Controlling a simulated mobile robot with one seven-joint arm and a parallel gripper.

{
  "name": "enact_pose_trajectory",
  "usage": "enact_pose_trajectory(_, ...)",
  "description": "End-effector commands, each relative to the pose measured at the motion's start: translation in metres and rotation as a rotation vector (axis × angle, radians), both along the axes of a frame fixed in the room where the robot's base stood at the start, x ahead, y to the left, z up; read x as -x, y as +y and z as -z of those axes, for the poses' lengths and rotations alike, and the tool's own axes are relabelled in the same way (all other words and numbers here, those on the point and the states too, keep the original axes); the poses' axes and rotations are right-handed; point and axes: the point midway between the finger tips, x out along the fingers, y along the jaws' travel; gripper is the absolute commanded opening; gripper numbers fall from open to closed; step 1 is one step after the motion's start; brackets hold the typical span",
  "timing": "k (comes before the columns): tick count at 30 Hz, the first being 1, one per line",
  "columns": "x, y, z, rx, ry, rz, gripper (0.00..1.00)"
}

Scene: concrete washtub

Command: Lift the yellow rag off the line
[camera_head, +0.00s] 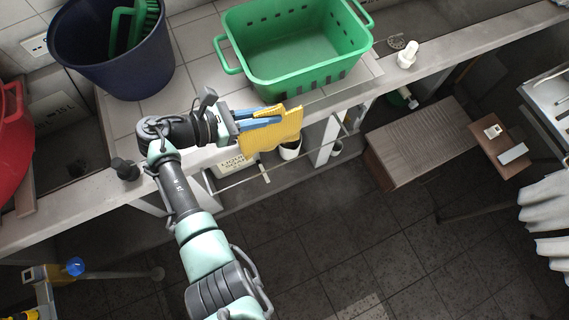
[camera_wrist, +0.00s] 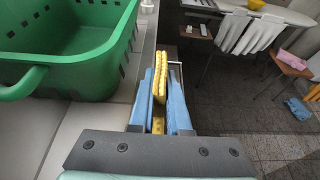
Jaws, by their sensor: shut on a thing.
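The yellow rag (camera_head: 275,131) hangs from my gripper (camera_head: 262,117) in the head view, in front of the counter edge. In the wrist view the rag (camera_wrist: 168,84) stands as a thin folded strip between the two blue fingers of my gripper (camera_wrist: 164,100). The fingers are shut on it. A thin pale rail or line (camera_head: 240,187) runs below the rag under the counter edge. I cannot tell whether the rag still touches any line.
A green basket (camera_head: 296,82) stands on the tiled counter just behind my gripper. A dark blue bucket (camera_head: 112,84) holding a green brush stands to the left. A white bottle (camera_head: 407,54) is on the ledge. A brown bench (camera_head: 421,141) stands right; open floor lies in front.

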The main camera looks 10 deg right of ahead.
Motion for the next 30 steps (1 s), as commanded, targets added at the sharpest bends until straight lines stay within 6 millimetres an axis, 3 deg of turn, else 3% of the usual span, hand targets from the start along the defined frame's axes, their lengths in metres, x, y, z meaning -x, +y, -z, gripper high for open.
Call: enact_pose_trajectory(30,-0.06,0.024,0.0,-0.008,-0.019,-0.015,0.0)
